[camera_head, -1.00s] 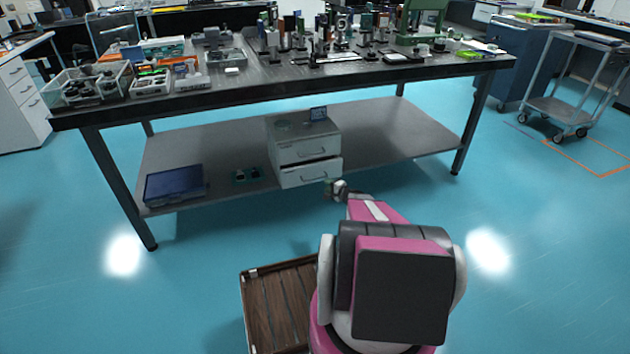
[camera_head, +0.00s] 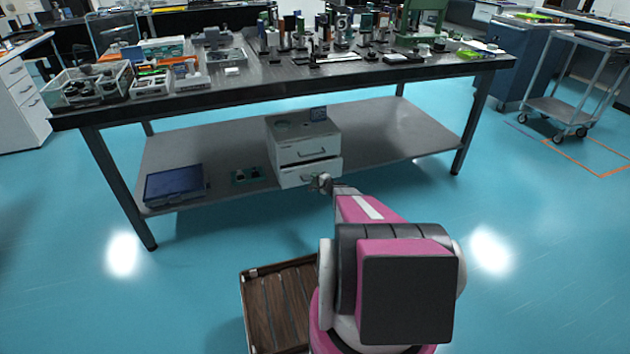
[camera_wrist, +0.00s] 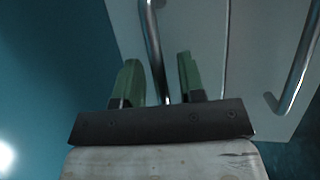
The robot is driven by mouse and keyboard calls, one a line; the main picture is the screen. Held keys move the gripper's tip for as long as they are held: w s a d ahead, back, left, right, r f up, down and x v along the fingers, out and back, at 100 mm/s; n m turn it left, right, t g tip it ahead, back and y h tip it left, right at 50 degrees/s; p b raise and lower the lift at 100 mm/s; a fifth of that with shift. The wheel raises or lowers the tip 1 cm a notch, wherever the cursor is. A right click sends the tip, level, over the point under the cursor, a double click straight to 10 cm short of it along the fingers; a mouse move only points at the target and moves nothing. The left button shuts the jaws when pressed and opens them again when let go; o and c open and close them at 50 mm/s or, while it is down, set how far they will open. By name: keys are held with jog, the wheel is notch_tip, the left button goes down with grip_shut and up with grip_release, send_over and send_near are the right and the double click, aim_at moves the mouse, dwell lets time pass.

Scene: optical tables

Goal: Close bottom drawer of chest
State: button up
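A small white chest (camera_head: 290,135) stands on the lower shelf of the table. Its bottom drawer (camera_head: 292,180) juts out a little from the drawer above. My gripper (camera_head: 322,180) is at the right part of the bottom drawer's front and hides part of its handle. In the wrist view, my two green fingers (camera_wrist: 158,82) are apart. A metal handle bar (camera_wrist: 152,38) runs down between them in front of the white drawer front (camera_wrist: 190,30). I see no finger clearly closed on the bar. A second handle (camera_wrist: 298,75) shows at the right.
The table's lower shelf (camera_head: 390,135) has free room right of the chest. A blue box (camera_head: 175,186) and a small green item (camera_head: 246,175) lie to its left. A wooden crate (camera_head: 280,305) is on the floor beside my base. The tabletop overhangs the chest.

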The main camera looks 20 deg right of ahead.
grip_shut()
jog(key=shift+w+a, duration=0.1)
jog(key=shift+w, duration=2.05)
grip_release()
jog(key=shift+w, duration=0.1)
jog(key=v, duration=1.1)
jog(key=shift+a, duration=0.1)
